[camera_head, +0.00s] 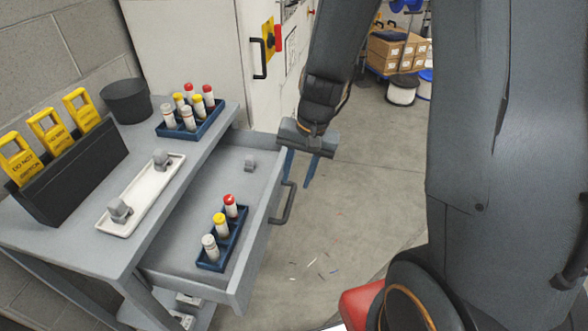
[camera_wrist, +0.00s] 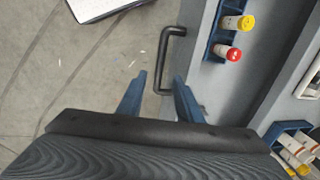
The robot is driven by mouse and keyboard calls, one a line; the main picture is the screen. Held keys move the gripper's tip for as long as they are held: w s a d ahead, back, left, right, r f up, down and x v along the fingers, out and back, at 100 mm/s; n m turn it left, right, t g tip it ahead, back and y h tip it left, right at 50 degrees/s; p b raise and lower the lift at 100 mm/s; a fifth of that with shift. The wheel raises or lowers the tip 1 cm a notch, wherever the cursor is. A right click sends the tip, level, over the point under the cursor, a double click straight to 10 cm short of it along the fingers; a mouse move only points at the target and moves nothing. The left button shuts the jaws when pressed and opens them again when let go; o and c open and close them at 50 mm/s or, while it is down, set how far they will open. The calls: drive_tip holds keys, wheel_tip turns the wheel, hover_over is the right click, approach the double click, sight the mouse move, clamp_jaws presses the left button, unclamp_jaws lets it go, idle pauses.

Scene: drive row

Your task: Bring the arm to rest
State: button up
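My gripper (camera_head: 298,168) hangs over the right side of the open drawer (camera_head: 190,228) in the head view, with its blue fingers pointing down. In the wrist view my gripper (camera_wrist: 160,95) has its two fingers spread apart, with nothing between them but the view of the floor and the drawer's black handle (camera_wrist: 168,62). The handle (camera_head: 284,203) also shows in the head view, just below the fingers. My arm is stretched out over the scene. Whether the fingers touch the drawer's edge cannot be told.
The grey bench top carries a second blue rack (camera_head: 191,122), a white tray (camera_head: 140,195), a black bin (camera_head: 126,101) and yellow tags (camera_head: 50,131).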

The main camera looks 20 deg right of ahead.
drive_tip(key=s+d+r+n+h, duration=0.1)
drive_tip(key=s+r+n, duration=0.1)
drive_tip(key=s, duration=0.3)
drive_tip(key=s+d+r+n+h, duration=0.1)
drive_tip(key=s+d+r+n, duration=0.1)
drive_tip(key=s+r+n, duration=0.1)
drive_tip(key=shift+s+d+r, duration=0.3)
drive_tip(key=shift+s+r, duration=0.2)
drive_tip(key=shift+s, duration=0.65)
